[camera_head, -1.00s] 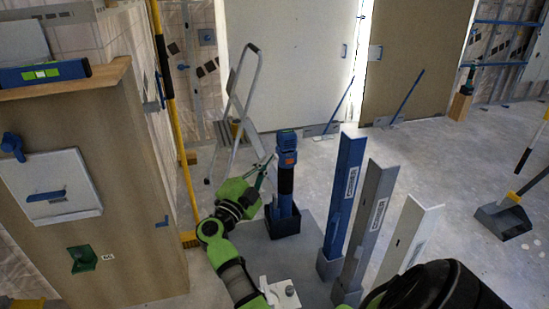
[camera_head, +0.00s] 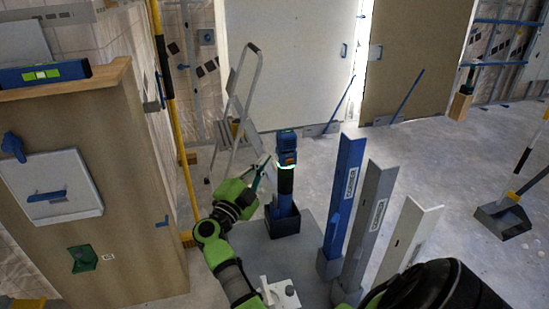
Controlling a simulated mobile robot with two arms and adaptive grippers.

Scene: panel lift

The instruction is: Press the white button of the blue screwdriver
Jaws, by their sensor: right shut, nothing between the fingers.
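The blue screwdriver (camera_head: 286,142) stands upright in a dark square holder (camera_head: 283,224) on a grey surface. It has a blue head with a small orange-red mark, a dark grip and a blue lower part. A pale greenish ring (camera_head: 286,166) glows just under the head. I cannot make out the white button. My left gripper is not in view.
Blue (camera_head: 344,195), grey (camera_head: 369,225) and white (camera_head: 410,238) upright profiles stand right of the screwdriver. A wooden cabinet (camera_head: 130,200) fills the left, with a yellow pole (camera_head: 174,110) beside it. A stepladder (camera_head: 245,95) stands behind.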

